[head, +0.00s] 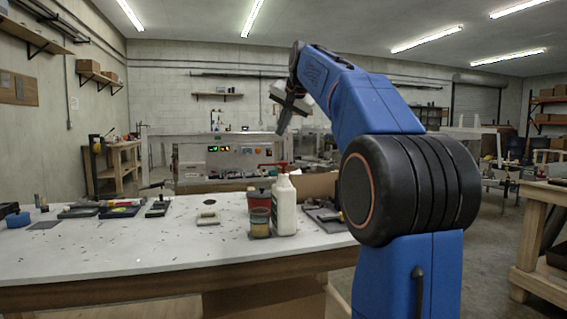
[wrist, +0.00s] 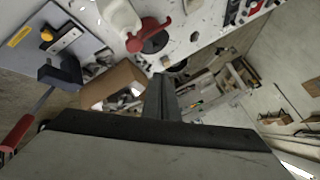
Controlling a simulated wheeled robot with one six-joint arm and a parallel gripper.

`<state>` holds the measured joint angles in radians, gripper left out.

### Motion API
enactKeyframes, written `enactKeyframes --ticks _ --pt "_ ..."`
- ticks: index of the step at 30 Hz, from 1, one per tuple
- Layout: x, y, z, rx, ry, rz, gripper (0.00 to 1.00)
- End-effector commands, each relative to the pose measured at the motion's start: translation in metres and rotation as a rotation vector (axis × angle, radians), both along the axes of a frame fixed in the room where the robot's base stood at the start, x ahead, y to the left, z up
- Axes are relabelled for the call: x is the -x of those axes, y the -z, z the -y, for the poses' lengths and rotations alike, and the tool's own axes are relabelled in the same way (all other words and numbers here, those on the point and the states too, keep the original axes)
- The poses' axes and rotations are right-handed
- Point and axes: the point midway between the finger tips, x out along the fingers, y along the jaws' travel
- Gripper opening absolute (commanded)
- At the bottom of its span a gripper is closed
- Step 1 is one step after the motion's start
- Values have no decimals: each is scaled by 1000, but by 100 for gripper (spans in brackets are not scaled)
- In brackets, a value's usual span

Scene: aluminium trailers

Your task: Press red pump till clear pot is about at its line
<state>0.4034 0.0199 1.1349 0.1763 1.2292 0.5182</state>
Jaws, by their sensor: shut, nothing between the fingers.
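A white bottle (head: 284,210) stands upright on the table with a red pump (head: 272,165) on top, its spout pointing left. A clear pot (head: 260,229) stands just left of the bottle, below the spout side; its line and level are too small to tell. In the wrist view the red pump (wrist: 148,36) shows at the top, beside part of the white bottle (wrist: 120,16). My gripper (head: 281,131) is shut and empty, above the pump and apart from it. Its shut fingers also show in the wrist view (wrist: 161,98).
A red container (head: 258,196) stands right behind the pot. A dark tray (head: 328,219) and a cardboard box (head: 314,185) are right of the bottle.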

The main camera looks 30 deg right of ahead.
Motion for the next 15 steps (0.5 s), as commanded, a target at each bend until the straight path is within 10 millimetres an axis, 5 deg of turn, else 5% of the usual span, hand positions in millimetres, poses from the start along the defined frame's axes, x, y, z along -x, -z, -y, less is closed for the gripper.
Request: enactKeyframes --ticks 6,15 --pt "-14 -15 20 -19 37 24 0" --pt "-16 -17 23 -21 42 28 0"
